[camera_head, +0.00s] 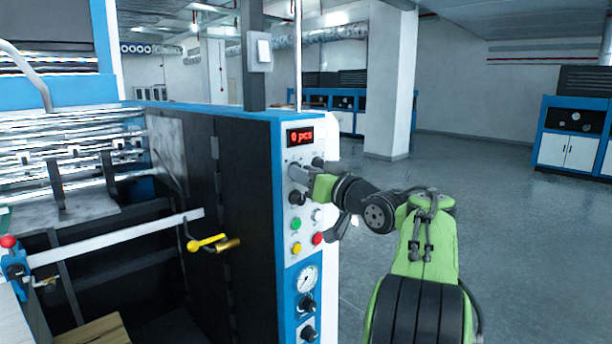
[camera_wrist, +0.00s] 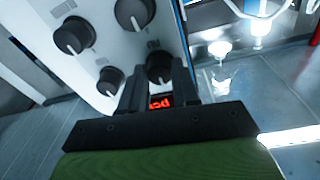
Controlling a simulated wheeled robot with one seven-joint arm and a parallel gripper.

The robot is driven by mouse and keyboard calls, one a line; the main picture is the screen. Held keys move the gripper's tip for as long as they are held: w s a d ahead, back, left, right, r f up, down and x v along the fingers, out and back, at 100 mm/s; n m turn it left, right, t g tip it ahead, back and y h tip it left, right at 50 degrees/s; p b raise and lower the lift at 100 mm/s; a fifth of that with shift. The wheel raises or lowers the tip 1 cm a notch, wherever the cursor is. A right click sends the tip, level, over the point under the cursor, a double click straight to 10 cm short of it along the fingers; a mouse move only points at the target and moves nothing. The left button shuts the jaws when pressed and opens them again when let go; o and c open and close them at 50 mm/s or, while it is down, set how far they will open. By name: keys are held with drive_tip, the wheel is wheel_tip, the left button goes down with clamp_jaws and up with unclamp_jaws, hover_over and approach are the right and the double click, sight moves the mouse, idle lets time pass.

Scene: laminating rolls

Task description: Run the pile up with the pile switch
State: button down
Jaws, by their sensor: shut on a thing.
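The machine's control panel (camera_head: 303,225) is a pale upright face with a red display (camera_head: 300,137) reading "0 pcs" at its top. My gripper (camera_head: 304,175) is at the upper part of the panel, just below the display. In the wrist view my gripper (camera_wrist: 158,85) has its two dark fingers on either side of a black rotary switch (camera_wrist: 160,66), shut on it. Its label cannot be read, so I cannot tell by name whether it is the pile switch. A wood-coloured surface (camera_head: 95,331), perhaps part of the pile, shows low inside the machine.
Other black knobs (camera_wrist: 74,35) sit close by on the panel. Below are green (camera_head: 296,224), yellow (camera_head: 296,248) and red (camera_head: 317,239) buttons and a round gauge (camera_head: 307,279). A yellow handle (camera_head: 208,243) sticks out left. The floor (camera_head: 500,240) to the right is clear.

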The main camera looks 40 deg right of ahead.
drive_tip(key=c, duration=0.8)
unclamp_jaws()
drive_tip(key=s+b, duration=0.1)
drive_tip(key=s, duration=0.4)
drive_tip(key=s+b, duration=0.1)
drive_tip(key=s, duration=0.4)
drive_tip(key=s+f+b, duration=0.1)
drive_tip(key=s+b, duration=0.1)
drive_tip(key=s, duration=0.3)
drive_tip(key=shift+s+a+f, duration=0.1)
drive_tip(key=shift+s+a, duration=0.2)
drive_tip(key=shift+s, duration=0.1)
drive_tip(key=shift+w, duration=0.1)
